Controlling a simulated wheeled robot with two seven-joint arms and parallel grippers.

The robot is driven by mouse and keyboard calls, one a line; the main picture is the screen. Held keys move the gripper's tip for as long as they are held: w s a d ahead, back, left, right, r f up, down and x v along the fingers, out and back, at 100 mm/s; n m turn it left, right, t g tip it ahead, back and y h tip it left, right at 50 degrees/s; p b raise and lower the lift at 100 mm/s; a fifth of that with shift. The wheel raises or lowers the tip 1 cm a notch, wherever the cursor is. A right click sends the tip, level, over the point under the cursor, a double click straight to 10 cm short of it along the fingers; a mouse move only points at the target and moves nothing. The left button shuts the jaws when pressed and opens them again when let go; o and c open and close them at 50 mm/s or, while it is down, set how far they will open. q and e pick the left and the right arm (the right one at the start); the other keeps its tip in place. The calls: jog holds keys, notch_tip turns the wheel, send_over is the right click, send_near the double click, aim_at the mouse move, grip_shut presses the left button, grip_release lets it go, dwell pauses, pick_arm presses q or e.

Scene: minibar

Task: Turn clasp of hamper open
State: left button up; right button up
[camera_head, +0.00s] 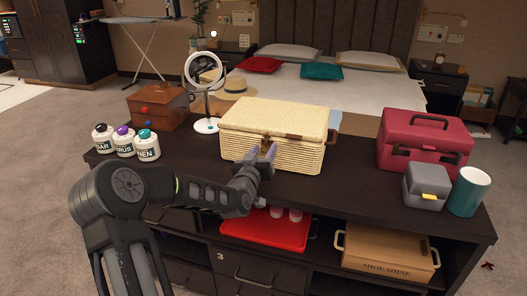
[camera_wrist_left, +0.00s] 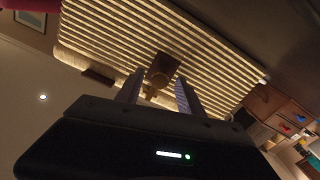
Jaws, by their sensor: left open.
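The hamper (camera_head: 285,117) is a pale woven box with a closed lid, standing on the dark counter in the middle of the head view. Its ribbed front fills the upper part of the left wrist view (camera_wrist_left: 195,45). The clasp (camera_wrist_left: 163,70) is a brown piece on the front; in the head view it is mostly hidden behind my gripper. My left gripper (camera_head: 262,153) is open at the hamper's front, and its two fingers (camera_wrist_left: 160,90) show on either side of the clasp's lower part. I cannot tell whether they touch it. My right gripper is not in view.
The dark counter (camera_head: 340,190) carries a wooden box (camera_head: 157,107), a round mirror (camera_head: 204,70) and several labelled bottles (camera_head: 124,141) at left. A red case (camera_head: 424,142), grey box (camera_head: 425,187) and teal cup (camera_head: 469,191) stand at right. A red tray (camera_head: 265,235) lies on the shelf below.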

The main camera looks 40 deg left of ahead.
pick_arm(q)
jog(key=shift+c, duration=0.4)
grip_shut()
